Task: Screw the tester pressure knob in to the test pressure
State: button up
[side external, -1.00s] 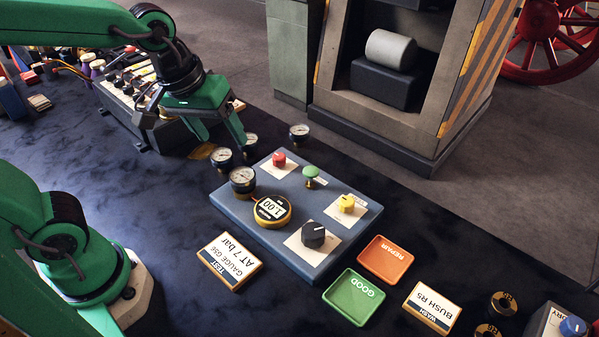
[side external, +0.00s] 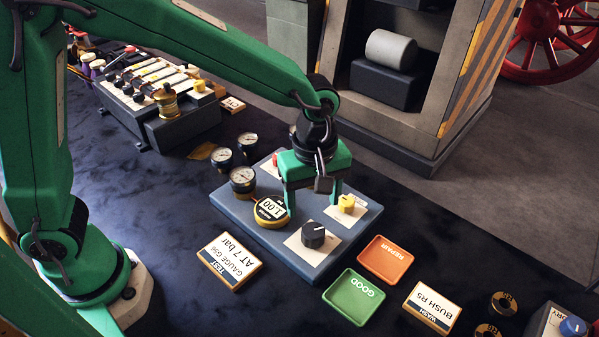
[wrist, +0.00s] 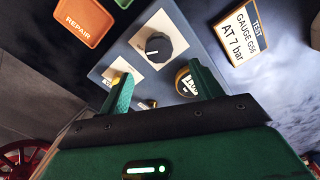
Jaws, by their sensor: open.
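The tester (side external: 232,205) is a blue-grey box with a black knob (side external: 313,234) on a white plate, a yellow knob (side external: 346,204), and a partly hidden red knob (side external: 275,160). Its round display (side external: 270,209) reads 1.00. A gauge (side external: 242,180) stands at its left corner. My gripper (side external: 314,199) is open and empty above the tester, fingers pointing down, behind the black knob and beside the yellow one. It hides the green-topped knob. In the wrist view, the black knob (wrist: 158,46) lies beyond the fingertips. I cannot tell which knob sets the pressure.
A card (side external: 230,262) reads "TEST GAUGE G56 AT 7 bar". The green GOOD tray (side external: 341,309) and orange REPAIR tray (side external: 371,268) lie right of the tester. Two loose gauges (side external: 222,158) stand behind it. A dark lever rack (side external: 165,132) is at the back left.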

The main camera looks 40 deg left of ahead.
aim_at(313, 230)
jog(key=shift+d+f, duration=0.2)
jog(key=shift+f, duration=0.1)
jog(key=shift+f, duration=3.8)
jog(key=c, duration=1)
